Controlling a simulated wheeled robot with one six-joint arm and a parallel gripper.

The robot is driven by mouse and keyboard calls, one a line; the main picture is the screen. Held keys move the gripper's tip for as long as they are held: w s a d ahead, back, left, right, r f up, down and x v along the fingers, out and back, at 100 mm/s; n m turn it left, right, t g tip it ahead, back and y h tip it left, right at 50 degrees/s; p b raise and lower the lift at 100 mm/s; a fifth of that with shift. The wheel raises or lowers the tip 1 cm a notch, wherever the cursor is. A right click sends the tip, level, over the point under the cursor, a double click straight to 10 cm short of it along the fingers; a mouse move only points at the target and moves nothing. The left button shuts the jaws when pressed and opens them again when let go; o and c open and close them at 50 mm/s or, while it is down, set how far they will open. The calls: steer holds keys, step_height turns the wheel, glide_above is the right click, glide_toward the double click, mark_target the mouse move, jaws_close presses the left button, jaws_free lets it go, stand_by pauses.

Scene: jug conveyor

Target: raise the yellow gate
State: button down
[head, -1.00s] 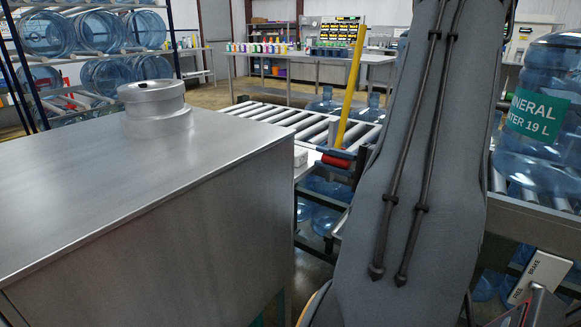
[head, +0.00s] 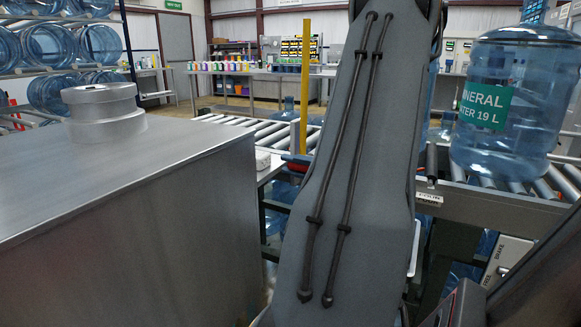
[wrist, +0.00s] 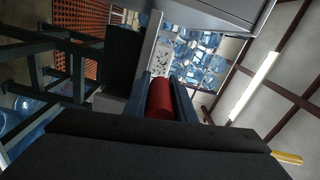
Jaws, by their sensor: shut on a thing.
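The yellow gate (head: 306,85) shows in the head view as a tall, narrow yellow bar. It stands upright at the near end of the roller conveyor, left of my arm. A red grip (head: 298,159) sits at its foot, partly hidden by my arm. In the wrist view my gripper (wrist: 165,92) is shut on the red grip (wrist: 160,100), which lies between the two dark fingers. A small yellow piece (wrist: 287,158) shows at the lower right there; I cannot tell if it is the gate.
A steel cabinet (head: 150,210) with a round lid fills the left foreground. A large water jug (head: 510,105) stands on rollers at the right. Roller conveyor (head: 262,131) lies behind the gate. Racked jugs are at the far left, and a bench with coloured bottles at the back.

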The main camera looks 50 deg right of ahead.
steer(key=c, duration=1.5)
jaws_free()
steer(key=s, duration=0.5)
steer(key=s+d, duration=0.1)
steer(key=s, duration=0.1)
steer(key=shift+s+d, duration=0.1)
steer(key=shift+s, duration=0.3)
